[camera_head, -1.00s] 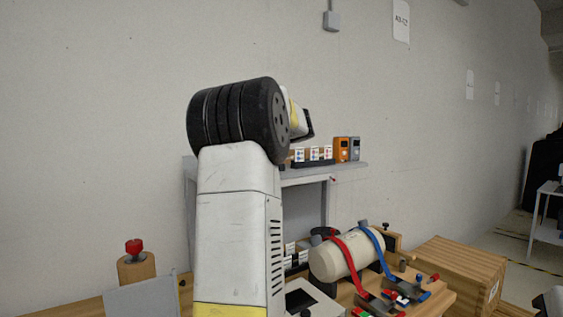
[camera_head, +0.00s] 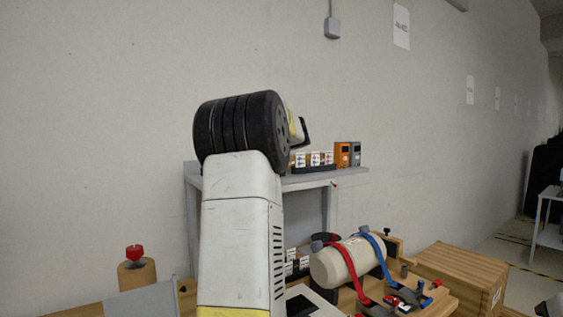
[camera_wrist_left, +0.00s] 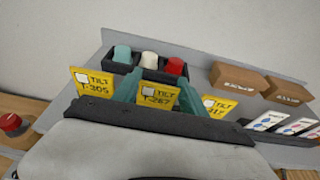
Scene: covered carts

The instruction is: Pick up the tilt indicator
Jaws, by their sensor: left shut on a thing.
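Three yellow tilt indicators show in the left wrist view: one marked T-305 (camera_wrist_left: 91,82) at left, a middle one marked T-267 (camera_wrist_left: 157,94), and a partly hidden one (camera_wrist_left: 217,106) at right. They stand on a grey shelf. The two teal fingers of my left gripper (camera_wrist_left: 158,93) are on either side of the middle indicator, shut on it. The lower part of that indicator is hidden by the dark edge of my gripper. In the head view my own arm hides the left fingertips and the indicators. My right gripper is not in view.
Behind the indicators is a black tray (camera_wrist_left: 128,70) with teal, white and red caps. Brown boxes (camera_wrist_left: 238,78) and white cards (camera_wrist_left: 270,120) are to the right. In the head view a strapped cream cylinder (camera_head: 338,264) and a wooden crate (camera_head: 464,271) are lower right.

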